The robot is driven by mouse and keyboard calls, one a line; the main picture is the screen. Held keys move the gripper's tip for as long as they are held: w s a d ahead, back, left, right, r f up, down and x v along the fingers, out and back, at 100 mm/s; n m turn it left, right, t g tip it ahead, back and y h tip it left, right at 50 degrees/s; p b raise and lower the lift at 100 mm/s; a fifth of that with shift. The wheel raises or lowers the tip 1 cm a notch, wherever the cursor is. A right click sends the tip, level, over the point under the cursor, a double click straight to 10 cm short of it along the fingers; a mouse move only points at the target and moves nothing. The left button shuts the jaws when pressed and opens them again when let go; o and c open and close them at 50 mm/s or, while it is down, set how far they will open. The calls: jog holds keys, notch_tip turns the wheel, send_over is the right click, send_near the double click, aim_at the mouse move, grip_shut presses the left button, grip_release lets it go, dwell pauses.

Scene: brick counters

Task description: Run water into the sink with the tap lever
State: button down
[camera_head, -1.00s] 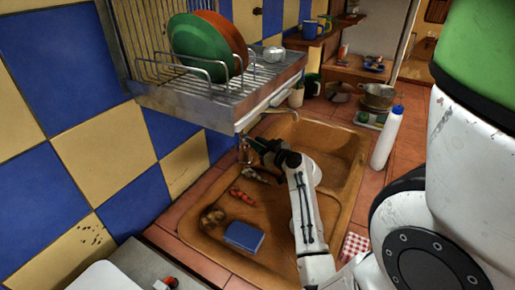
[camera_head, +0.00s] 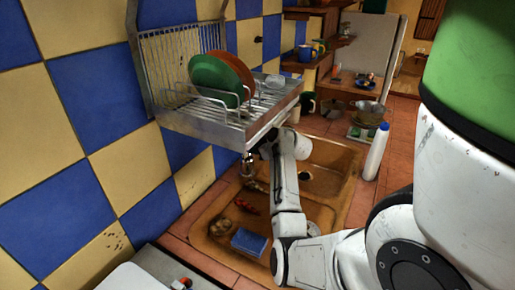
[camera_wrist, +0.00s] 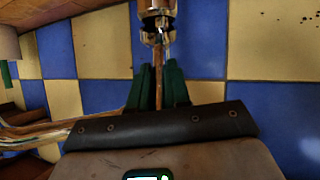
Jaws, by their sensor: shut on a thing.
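The tap (camera_head: 247,168) stands at the wall side of the sink, below the dish rack; its metal body (camera_wrist: 155,20) also shows at the top of the wrist view. The thin copper-coloured tap lever (camera_wrist: 158,88) runs down from the body between the green fingers of my gripper (camera_wrist: 158,82), which is shut on it. In the head view my gripper is dark and mostly hidden by my arm and the rack. The brown sink (camera_head: 322,153) has a basin at the back right and a drainer in front. I cannot make out any water running.
A metal dish rack (camera_head: 200,125) with green and orange plates hangs close above my wrist. A blue sponge (camera_head: 249,242) and a red item (camera_head: 246,206) lie on the drainer. A white bottle (camera_head: 376,152) and a pot (camera_head: 369,112) stand right of the sink.

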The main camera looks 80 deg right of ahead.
jog(key=shift+w+r, duration=0.1)
jog(key=c, duration=1.1)
grip_release()
jog(key=b+v, duration=0.1)
jog(key=v, duration=0.9)
jog(key=shift+s+a+b, duration=0.15)
jog(key=shift+s+b, duration=0.2)
jog(key=shift+r, duration=0.15)
